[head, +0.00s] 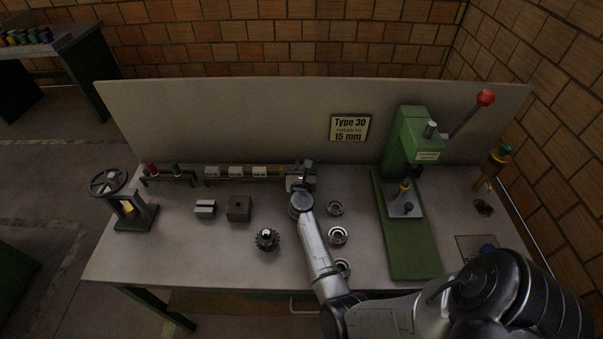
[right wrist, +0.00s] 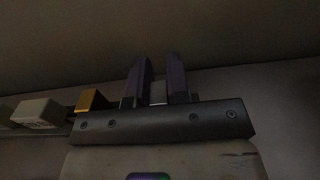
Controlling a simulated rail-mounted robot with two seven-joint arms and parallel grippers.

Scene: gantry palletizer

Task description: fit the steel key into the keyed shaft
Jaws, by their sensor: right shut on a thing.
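My right gripper (head: 303,170) is at the right end of the row of small pale blocks near the back panel. In the right wrist view its two dark fingers (right wrist: 159,76) are shut on a small grey piece, which looks like the steel key (right wrist: 158,94). Only a little of the key shows between the fingers. In the head view the gripper hides it. I cannot tell for sure which part is the keyed shaft. My left gripper is not in view.
A rack with pale blocks (head: 236,171) lies left of the gripper. A grey block (head: 205,208) and a dark block (head: 239,208) stand in front. Several metal rings (head: 337,236) lie right of my forearm, beside a green press (head: 409,255). A handwheel stand (head: 133,213) is far left.

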